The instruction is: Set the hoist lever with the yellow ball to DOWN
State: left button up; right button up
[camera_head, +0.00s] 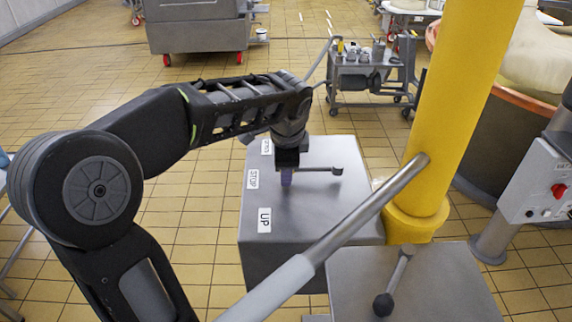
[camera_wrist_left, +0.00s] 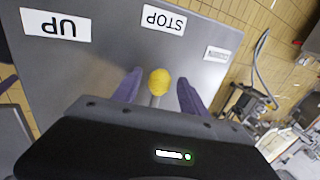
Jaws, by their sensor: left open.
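The hoist lever (camera_head: 318,169) lies across the top of a grey box (camera_head: 275,235), its pivot at the right. Its yellow ball (camera_wrist_left: 159,81) shows in the left wrist view between my open fingers; in the head view the gripper hides it. The lever points about at the STOP label (camera_head: 253,179). The UP label (camera_head: 264,220) is on the near side, and a third label (camera_head: 267,147), too small to read, is on the far side. My left gripper (camera_head: 287,178) is open, fingers on both sides of the ball; contact cannot be told.
A second grey box (camera_head: 430,280) at the right carries a lever with a black ball (camera_head: 383,305). A long metal bar (camera_head: 340,225) slants across in front. A yellow post (camera_head: 460,100) stands right of the box. A cart (camera_head: 365,75) stands behind.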

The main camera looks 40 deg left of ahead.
pick_arm(q)
jog(key=shift+c, duration=0.4)
grip_shut()
dwell(1.0)
